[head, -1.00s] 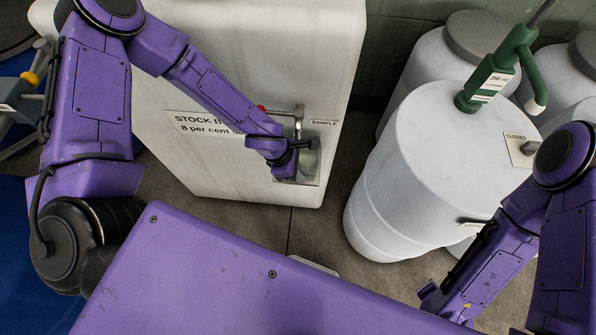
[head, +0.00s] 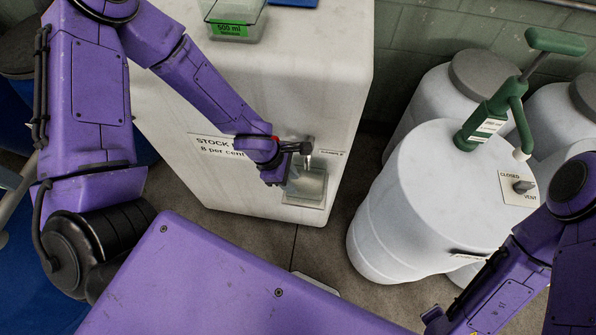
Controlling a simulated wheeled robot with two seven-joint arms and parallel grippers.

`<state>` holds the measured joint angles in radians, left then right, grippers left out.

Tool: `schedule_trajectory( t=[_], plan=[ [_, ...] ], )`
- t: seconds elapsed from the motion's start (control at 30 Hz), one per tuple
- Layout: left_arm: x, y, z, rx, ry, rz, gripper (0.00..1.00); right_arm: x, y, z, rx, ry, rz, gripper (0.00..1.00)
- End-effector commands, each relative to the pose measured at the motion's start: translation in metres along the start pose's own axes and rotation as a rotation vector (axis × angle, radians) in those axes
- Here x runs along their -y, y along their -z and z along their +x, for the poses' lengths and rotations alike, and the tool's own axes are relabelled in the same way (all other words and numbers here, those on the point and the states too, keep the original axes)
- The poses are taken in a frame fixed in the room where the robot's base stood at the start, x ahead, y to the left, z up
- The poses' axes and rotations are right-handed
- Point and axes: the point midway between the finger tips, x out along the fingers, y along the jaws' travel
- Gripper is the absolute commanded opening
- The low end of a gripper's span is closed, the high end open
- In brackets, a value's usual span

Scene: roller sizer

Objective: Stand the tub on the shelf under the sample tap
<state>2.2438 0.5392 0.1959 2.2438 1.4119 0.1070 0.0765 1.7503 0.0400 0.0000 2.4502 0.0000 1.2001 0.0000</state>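A clear, open-topped tub (head: 310,184) stands upright on the small shelf (head: 303,202) at the front of the white stock tank. The metal sample tap (head: 308,161) points down over it. My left gripper (head: 303,148) is by the tap, above the tub's back left rim, and looks apart from the tub. Its fingers are dark and partly hidden, so their opening is unclear. My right gripper (head: 434,318) is low at the right, far from the tub, and largely cut off by the lower edge.
The stock tank (head: 310,60) carries another clear container with a green label (head: 230,30) and a blue item (head: 293,2). A white drum (head: 430,190) with a green pump (head: 490,118) and a vent plate (head: 518,188) stands at the right. Floor shows between tank and drum.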

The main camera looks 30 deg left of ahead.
Motion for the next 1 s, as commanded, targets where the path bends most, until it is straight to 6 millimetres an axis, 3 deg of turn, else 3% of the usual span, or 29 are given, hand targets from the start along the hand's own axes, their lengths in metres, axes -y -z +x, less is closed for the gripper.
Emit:
schedule_trajectory(
  t=[0.27,0.37,0.47,0.5,0.6,0.7,0.83,1.0],
  plan=[
    [0.0,0.0,-0.005,0.001,0.001,0.001,0.34,0.0,0.002,-0.004,0.0,0.0,0.0,0.43],
    [0.01,0.013,0.0,-0.05,0.021,0.035,0.34,0.0,0.002,-0.004,0.0,0.0,0.0,0.43],
    [0.046,0.066,0.014,-0.26,0.097,0.202,0.34,0.0,0.002,-0.004,0.0,0.0,0.0,0.43],
    [0.063,0.096,0.017,-0.375,0.133,0.312,0.34,0.0,0.002,-0.004,0.0,0.0,0.0,0.43],
    [0.092,0.157,0.015,-0.618,0.183,0.641,0.34,0.0,0.002,-0.004,0.0,0.0,0.0,0.43],
    [0.103,0.183,0.012,-0.734,0.168,0.949,0.34,0.0,0.002,-0.004,0.0,0.0,0.0,0.43],
    [0.113,0.186,0.014,-0.746,0.112,1.202,0.34,0.0,0.002,-0.005,0.0,0.0,0.0,0.43],
    [0.116,0.182,0.016,-0.729,0.077,1.284,0.34,0.0,0.002,-0.005,0.0,0.0,0.0,0.43]
  ],
)
